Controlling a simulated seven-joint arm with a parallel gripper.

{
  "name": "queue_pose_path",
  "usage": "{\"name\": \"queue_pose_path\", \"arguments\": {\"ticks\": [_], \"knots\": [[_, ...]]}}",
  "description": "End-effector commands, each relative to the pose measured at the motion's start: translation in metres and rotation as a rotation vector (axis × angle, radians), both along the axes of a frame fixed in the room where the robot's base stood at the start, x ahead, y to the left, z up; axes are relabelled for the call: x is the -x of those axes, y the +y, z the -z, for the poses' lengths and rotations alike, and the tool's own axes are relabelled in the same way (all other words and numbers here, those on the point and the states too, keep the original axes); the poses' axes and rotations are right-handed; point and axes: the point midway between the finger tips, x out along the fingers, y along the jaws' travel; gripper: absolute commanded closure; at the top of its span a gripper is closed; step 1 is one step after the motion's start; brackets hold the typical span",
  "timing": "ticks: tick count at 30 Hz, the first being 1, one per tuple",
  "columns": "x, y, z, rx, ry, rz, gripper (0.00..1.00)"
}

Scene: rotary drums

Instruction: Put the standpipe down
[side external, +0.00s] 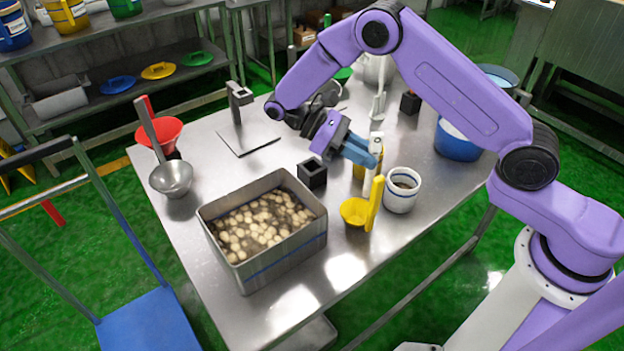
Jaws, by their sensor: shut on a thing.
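My gripper (364,152), with blue fingers, is over the back right half of the steel table (345,262). It is shut on a pale upright piece (377,141), which I take for the standpipe. The fingers hide part of it, and I cannot tell whether its lower end touches the table. A yellow part (358,172) shows just below the fingers; I cannot tell whether it belongs to the held piece. A black square block (311,174) with an opening in its top stands on the table to the left of my gripper.
A yellow scoop (355,212) and white cup (402,192) stand close in front of my gripper. A steel bin (290,250) holds pale round pieces. A blue bucket (457,143) is right.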

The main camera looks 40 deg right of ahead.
Motion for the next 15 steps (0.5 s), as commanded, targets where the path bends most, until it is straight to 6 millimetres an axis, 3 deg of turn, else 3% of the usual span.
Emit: {"name": "queue_pose_path", "arguments": {"ticks": [8,15], "knots": [[-0.001,0.014,-0.002,-0.001,0.001,0.591,1.00],[-0.026,0.031,-0.016,-0.001,-0.001,1.112,1.00]]}}
